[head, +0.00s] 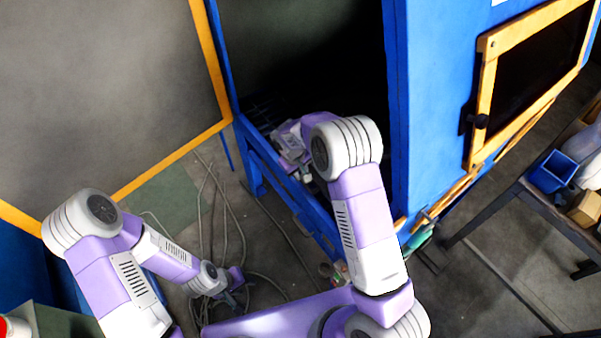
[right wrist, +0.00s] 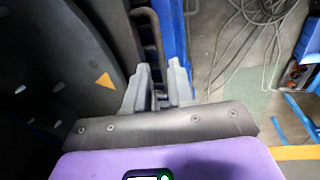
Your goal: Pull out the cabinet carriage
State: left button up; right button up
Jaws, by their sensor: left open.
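The blue cabinet (head: 420,100) has a dark open bay. The blue frame of the carriage (head: 283,180) lies low across the bay's mouth. My right arm reaches to it, and the right gripper (head: 297,160) is at the frame, partly hidden by its own wrist. In the right wrist view its fingers (right wrist: 161,78) are a little apart, at a blue beam (right wrist: 172,35) with a dark slotted strip beside it. Whether they grip the beam is unclear. My left gripper (head: 238,290) is open and empty above the floor at lower left, away from the carriage.
A grey panel with a yellow edge (head: 213,60) stands left of the bay. Loose cables (head: 222,215) lie on the floor before it. At the right are a yellow-framed window (head: 486,100) and a table with a blue bin (head: 552,172).

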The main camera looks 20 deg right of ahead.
jog(key=f, duration=0.3)
jog(key=d+f, duration=0.1)
jog(key=f, duration=0.1)
jog(key=shift+w+f, duration=0.15)
jog(key=shift+w, duration=0.05)
grip_shut()
